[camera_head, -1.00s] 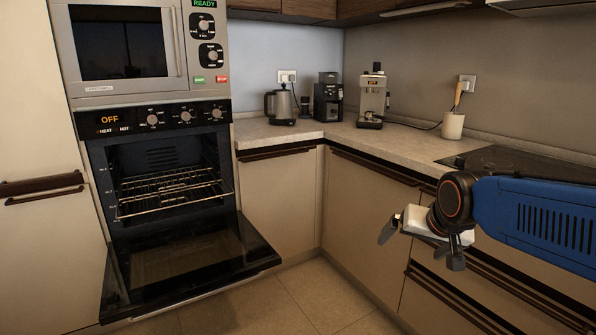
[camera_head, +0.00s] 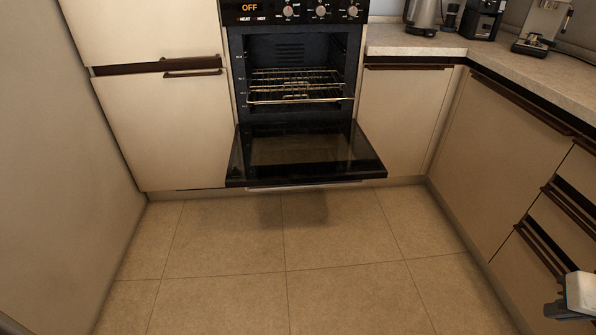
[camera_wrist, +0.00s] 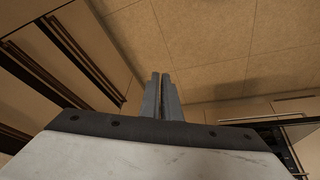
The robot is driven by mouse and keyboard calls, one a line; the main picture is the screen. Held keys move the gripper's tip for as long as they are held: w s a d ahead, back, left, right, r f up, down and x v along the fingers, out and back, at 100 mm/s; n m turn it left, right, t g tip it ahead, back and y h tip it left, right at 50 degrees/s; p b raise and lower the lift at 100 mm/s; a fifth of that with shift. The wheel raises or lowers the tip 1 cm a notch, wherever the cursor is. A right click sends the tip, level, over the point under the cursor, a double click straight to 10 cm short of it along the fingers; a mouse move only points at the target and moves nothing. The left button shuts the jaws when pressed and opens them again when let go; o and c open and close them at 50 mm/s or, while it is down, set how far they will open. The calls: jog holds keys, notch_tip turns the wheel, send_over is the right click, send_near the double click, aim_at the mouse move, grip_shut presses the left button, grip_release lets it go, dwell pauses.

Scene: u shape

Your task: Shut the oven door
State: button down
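The built-in oven (camera_head: 297,75) stands at the back centre in the head view. Its black-framed glass door (camera_head: 300,150) is hinged at the bottom and hangs fully down, roughly level, above the floor. Wire racks (camera_head: 297,87) show inside the open cavity. My gripper (camera_head: 560,310) is only partly in the head view, at the lower right edge, well apart from the door. In the wrist view, my gripper's two fingers (camera_wrist: 163,97) lie close together with nothing between them. A dark oven-like part shows at the wrist view's lower right.
The tiled floor (camera_head: 280,250) before the oven is clear. Drawers with dark handles (camera_head: 545,245) line the right side. A tall pale panel (camera_head: 60,190) closes the left. A kettle (camera_head: 422,17) and coffee machine (camera_head: 543,25) stand on the counter (camera_head: 410,42).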

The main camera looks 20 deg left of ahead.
jog(key=w+a+n+t+h, duration=0.1)
jog(key=w+n+h, duration=0.2)
jog(key=w+n, duration=0.45)
jog(key=w+a+n+h, duration=0.2)
jog(key=w+n, duration=0.2)
jog(key=w, duration=0.7)
jog(key=w+a+f+n+t, duration=0.25)
jog(key=w+a+n, duration=0.3)
jog(key=a, duration=0.35)
jog(key=w+a+f+n+t, duration=0.1)
jog(key=w+a+n+t, duration=0.2)
jog(key=w+a+n, duration=0.4)
jog(key=a+f+n+t+y, duration=0.1)
jog(key=a+f+n+y, duration=0.25)
jog(key=a, duration=0.85)
jog(key=a+f+n+t+y, duration=0.15)
jog(key=a+f+n, duration=0.25)
jog(key=a, duration=0.8)
jog(key=s+a+f+n+g+y, duration=0.1)
jog(key=s+a+f+n+y, duration=0.4)
jog(key=a, duration=0.6)
jog(key=s+a+f+n+g+y, duration=0.1)
jog(key=s+a+f+n+y, duration=0.1)
jog(key=s+a+f+n, duration=0.65)
jog(key=w+a+r+m, duration=0.1)
jog(key=w+a+m, duration=0.2)
jog(key=w+a, duration=0.4)
jog(key=shift+w+a+r+m, duration=0.2)
jog(key=shift+w+m, duration=0.1)
jog(key=shift+w, duration=1.5)
